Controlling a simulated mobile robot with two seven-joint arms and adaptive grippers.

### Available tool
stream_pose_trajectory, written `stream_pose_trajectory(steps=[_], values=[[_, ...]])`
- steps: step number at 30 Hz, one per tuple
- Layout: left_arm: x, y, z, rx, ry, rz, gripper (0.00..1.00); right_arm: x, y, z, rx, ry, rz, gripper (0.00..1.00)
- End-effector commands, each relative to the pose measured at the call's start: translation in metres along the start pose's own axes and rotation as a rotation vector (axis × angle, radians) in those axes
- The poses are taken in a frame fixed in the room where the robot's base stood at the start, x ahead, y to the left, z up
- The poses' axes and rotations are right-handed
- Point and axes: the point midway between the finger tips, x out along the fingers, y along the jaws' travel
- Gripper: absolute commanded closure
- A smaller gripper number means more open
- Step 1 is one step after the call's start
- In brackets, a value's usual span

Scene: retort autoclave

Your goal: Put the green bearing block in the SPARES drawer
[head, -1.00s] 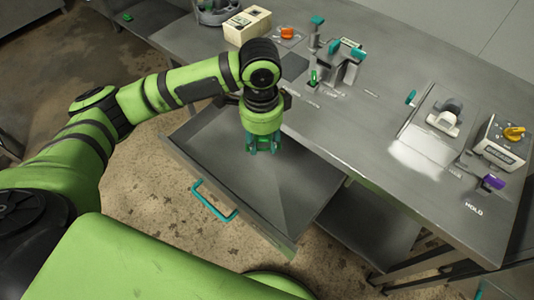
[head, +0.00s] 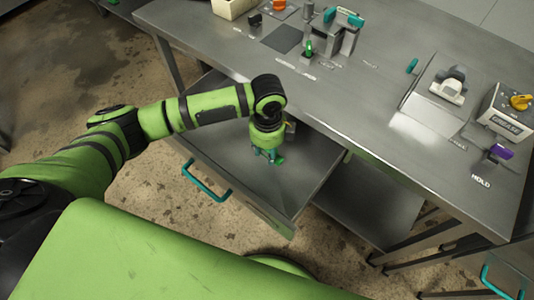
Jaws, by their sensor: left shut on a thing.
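An open grey drawer (head: 310,173) with a teal handle (head: 206,183) sticks out from under the bench; no label on it can be read. My left gripper (head: 268,158) points down inside the drawer's outline, near its back part by the bench edge. Its teal fingers are shut on a small green piece, the green bearing block (head: 279,160), which is mostly hidden by the fingers. I cannot tell whether the block touches the drawer floor. The rest of the visible drawer floor is bare. My right gripper is not in view.
The bench top (head: 385,95) overhangs the back of the drawer. It carries a grey fixture (head: 332,38) with teal and green parts, a white-topped fitting (head: 449,88), and a control box with a yellow knob (head: 510,110). A lower shelf (head: 370,200) lies right of the drawer.

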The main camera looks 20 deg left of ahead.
Motion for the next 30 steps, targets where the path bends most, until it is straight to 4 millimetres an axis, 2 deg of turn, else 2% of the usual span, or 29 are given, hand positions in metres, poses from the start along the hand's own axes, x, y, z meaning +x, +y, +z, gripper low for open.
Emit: stream_pose_trajectory(steps=[6,17,18,19,20,30], values=[[0.030,0.001,0.000,-0.001,0.000,0.002,0.98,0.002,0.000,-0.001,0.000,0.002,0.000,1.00],[0.035,0.001,0.000,-0.001,-0.001,0.001,0.98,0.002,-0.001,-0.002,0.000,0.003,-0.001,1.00],[0.036,0.001,0.000,-0.001,-0.001,0.001,0.59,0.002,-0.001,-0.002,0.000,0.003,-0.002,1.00],[0.035,0.001,0.000,-0.001,-0.001,0.001,0.47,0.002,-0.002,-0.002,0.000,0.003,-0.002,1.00],[0.035,0.001,0.000,-0.001,-0.001,0.001,0.39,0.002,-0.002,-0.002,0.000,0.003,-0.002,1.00],[0.034,0.000,0.000,-0.001,-0.001,0.001,0.39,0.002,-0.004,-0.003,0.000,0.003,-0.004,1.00]])
